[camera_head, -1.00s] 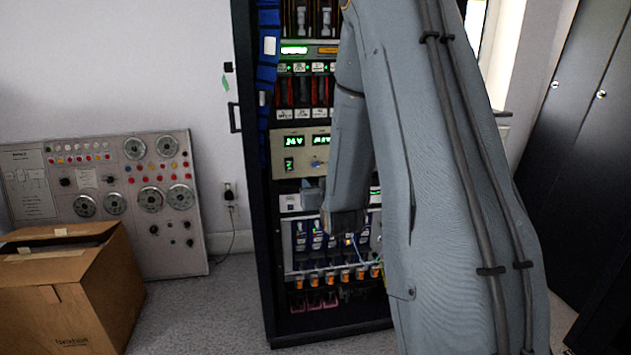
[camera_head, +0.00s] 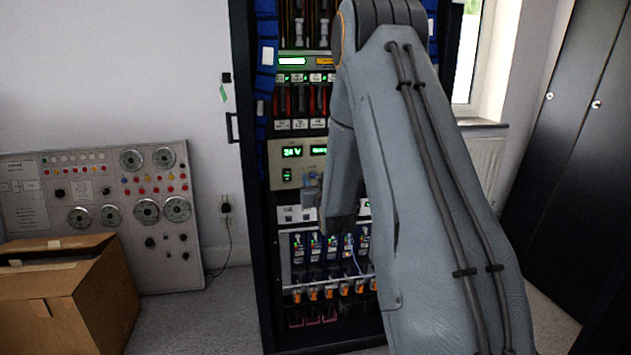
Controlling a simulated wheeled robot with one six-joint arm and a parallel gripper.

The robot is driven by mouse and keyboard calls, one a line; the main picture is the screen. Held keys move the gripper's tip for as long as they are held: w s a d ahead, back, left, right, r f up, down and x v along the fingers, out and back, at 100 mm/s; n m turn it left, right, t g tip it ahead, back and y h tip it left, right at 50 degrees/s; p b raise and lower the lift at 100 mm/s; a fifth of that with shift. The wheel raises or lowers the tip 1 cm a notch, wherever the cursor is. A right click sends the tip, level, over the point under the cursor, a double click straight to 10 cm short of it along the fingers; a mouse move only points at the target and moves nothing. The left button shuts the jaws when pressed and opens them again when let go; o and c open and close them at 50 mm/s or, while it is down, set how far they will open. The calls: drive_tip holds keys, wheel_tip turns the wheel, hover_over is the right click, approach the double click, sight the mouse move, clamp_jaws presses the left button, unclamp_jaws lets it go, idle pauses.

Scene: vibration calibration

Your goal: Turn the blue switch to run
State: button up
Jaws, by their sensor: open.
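A tall dark equipment rack (camera_head: 251,215) stands in front of me. Low in it is a row of blue modules (camera_head: 314,247) with small light levers or labels, above several orange parts (camera_head: 312,294). I cannot tell which is the blue switch, and no run mark is readable. My gripper (camera_head: 312,190) shows partly at the left of my forearm, in front of the rack below the green-lit display (camera_head: 292,152). It is open, and I see nothing held in it. My arm hides the right part of the rack, including part of the blue row.
Dark cabinets (camera_head: 575,150) stand at the right. Some floor (camera_head: 205,320) is clear between the box and the rack.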

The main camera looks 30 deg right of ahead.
clamp_jaws()
drive_tip(key=shift+n, duration=0.4)
drive_tip(key=n, duration=0.4)
drive_tip(key=n+b, duration=0.1)
drive_tip(key=n, duration=0.8)
drive_tip(key=shift+f+b, duration=0.1)
drive_tip(key=shift+b, duration=0.25)
drive_tip(key=shift+n+b, duration=0.3)
drive_tip(key=shift+n, duration=1.7)
